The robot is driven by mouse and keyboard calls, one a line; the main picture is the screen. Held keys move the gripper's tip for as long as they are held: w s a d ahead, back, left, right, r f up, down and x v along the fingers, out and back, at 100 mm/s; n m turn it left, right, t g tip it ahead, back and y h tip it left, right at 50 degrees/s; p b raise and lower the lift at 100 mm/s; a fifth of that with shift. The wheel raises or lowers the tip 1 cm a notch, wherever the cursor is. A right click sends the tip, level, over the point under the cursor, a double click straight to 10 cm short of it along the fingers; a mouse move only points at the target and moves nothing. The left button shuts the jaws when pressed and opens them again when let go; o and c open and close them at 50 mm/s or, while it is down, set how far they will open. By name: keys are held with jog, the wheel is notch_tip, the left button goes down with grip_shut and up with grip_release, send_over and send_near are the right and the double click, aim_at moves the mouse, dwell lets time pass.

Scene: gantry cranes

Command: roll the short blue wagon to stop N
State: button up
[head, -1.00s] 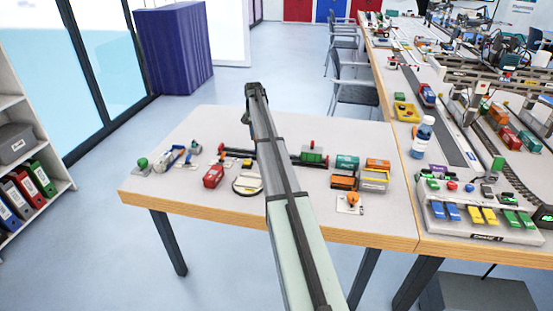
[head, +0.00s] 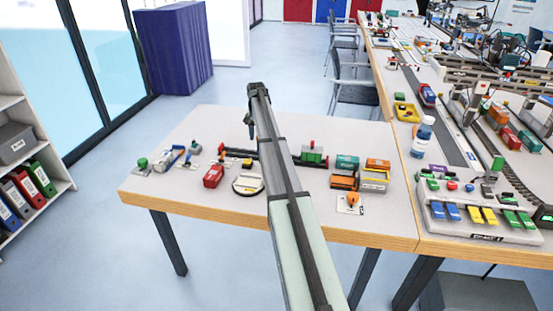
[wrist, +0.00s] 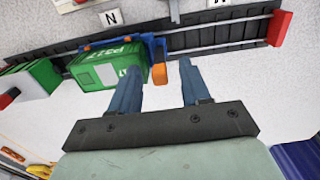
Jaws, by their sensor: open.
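In the wrist view a blue wagon (wrist: 157,48) stands on the dark track (wrist: 215,36). An upright orange piece (wrist: 158,73) is at its right end. A white plate marked N (wrist: 111,17) lies beyond the track, behind the container. My gripper (wrist: 158,68) is open and empty, its fingertips either side of the orange piece in the picture. I cannot tell whether they touch anything. In the head view my gripper (head: 251,130) hangs over the track's middle, largely hidden by my arm.
A second green block (wrist: 33,82) with a red end stop (wrist: 8,98) is at the track's left in the wrist view. Another red stop (wrist: 280,27) closes the right end.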

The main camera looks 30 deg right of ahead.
jog(key=shift+r, duration=0.15)
jog(key=shift+r, duration=3.4)
